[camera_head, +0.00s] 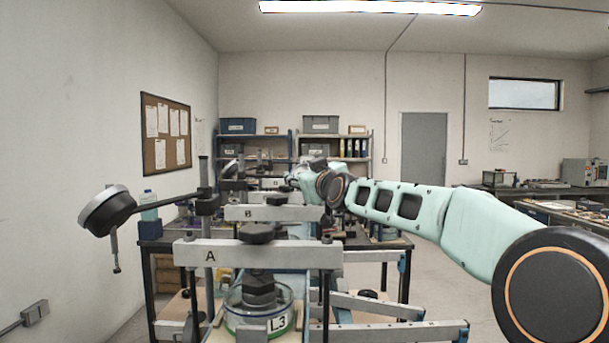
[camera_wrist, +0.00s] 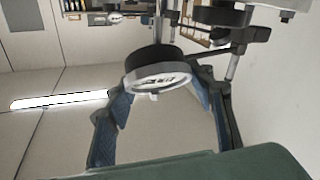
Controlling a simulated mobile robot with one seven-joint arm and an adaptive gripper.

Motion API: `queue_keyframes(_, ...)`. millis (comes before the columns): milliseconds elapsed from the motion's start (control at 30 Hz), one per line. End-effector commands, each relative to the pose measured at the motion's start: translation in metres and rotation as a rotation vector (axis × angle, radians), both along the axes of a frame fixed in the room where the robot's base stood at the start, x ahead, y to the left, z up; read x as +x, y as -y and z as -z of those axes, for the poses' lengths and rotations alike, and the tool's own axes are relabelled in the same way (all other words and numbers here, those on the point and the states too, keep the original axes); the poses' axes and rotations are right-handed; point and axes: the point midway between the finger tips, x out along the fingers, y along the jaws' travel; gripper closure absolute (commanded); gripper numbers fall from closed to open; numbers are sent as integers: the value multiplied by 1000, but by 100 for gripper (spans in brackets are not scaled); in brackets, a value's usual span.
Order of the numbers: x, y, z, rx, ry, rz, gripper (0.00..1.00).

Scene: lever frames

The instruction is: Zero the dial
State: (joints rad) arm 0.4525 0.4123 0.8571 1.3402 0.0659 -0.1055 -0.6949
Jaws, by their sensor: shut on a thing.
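In the wrist view a round dial (camera_wrist: 160,78) with a thick black rim and a pale, marked face sits between the fingertips of my gripper (camera_wrist: 162,90). The blue-padded fingers are closed on the rim from both sides. The face is seen at a slant and its needle cannot be read. In the head view my gripper is far off near the middle, mostly hidden behind my own arm. A near dial gauge (camera_head: 107,210), dark with a pale rim, hangs tilted on a rod at the left of the beam marked A (camera_head: 260,254), with nothing touching it.
A beam marked B (camera_head: 275,213) and other lever frames stand behind beam A. A glass dish marked L3 (camera_head: 247,318) holds dark stacked weights under A. A bottle (camera_head: 149,207) stands at left. Shelves (camera_head: 356,150) are at the back; a bench (camera_head: 565,210) is at right.

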Motion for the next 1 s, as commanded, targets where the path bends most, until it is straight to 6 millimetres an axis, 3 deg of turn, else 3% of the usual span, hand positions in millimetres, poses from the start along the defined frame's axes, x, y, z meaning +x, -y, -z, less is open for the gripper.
queue_keyframes(33, -1, -6, 7, 6, -16, -1, 75)
queue_keyframes(467, -1, -7, 3, 110, -15, 87, 75)
queue_keyframes(1000, -2, 0, 3, 165, -7, 149, 75)
